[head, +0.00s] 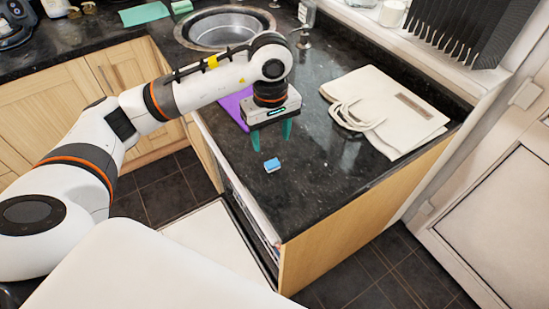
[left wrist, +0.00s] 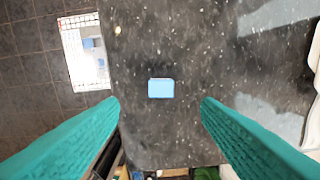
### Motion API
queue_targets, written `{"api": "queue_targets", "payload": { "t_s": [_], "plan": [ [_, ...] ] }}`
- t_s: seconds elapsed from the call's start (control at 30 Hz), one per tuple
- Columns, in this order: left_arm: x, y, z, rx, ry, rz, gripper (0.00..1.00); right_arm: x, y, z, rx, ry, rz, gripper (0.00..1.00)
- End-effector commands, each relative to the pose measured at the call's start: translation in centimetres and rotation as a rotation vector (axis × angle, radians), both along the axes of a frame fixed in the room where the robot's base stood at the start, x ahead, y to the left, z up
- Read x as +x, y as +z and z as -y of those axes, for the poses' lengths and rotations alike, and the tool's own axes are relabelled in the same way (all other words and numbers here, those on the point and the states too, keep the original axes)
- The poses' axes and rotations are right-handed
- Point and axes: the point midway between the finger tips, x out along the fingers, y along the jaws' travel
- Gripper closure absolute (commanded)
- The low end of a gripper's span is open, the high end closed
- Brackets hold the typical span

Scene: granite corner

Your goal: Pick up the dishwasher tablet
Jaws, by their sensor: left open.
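The dishwasher tablet (head: 272,165) is a small light-blue block lying on the dark granite worktop, near its front edge. In the left wrist view the tablet (left wrist: 161,88) lies centred between the two teal fingers, beyond their tips. My left gripper (head: 271,136) is open and empty, pointing down over the worktop, a little behind the tablet in the head view. In the left wrist view its fingertips (left wrist: 160,103) are wide apart with nothing between them. My right gripper is not in view.
A cream cloth bag (head: 395,105) lies on the worktop to the right. A purple board or mat (head: 234,107) lies behind my gripper, partly hidden. A round sink (head: 224,28) is at the back. The dishwasher's open door (head: 215,240) is below the front edge. The granite around the tablet is clear.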

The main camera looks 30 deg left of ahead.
Motion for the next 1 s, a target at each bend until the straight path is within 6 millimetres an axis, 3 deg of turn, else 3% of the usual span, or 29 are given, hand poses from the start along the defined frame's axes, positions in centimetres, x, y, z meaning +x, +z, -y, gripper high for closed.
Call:
{"api": "queue_targets", "payload": {
  "t_s": [0.03,0.17,0.37,0.5,0.63,0.93,1.0],
  "plan": [
    [-0.1,-0.8,0.0,0.000,-0.001,-0.006,0.42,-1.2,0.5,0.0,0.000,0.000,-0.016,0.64],
    [-0.1,-2.6,0.0,-0.001,0.001,-0.003,0.42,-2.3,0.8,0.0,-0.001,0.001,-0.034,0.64],
    [-0.1,-3.9,0.1,-0.001,-0.001,-0.003,0.42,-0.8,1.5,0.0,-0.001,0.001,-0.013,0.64],
    [-0.4,-5.8,0.3,-0.003,0.000,-0.007,0.42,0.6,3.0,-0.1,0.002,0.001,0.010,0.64],
    [-0.3,-7.7,0.3,-0.003,0.001,-0.003,0.42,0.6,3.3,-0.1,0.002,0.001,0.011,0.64],
    [-0.2,-8.5,0.3,-0.002,-0.001,0.001,0.42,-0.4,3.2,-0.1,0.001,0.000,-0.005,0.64],
    [-0.2,-8.5,0.3,-0.002,-0.001,0.001,0.50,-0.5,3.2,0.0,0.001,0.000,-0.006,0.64]
  ]
}}
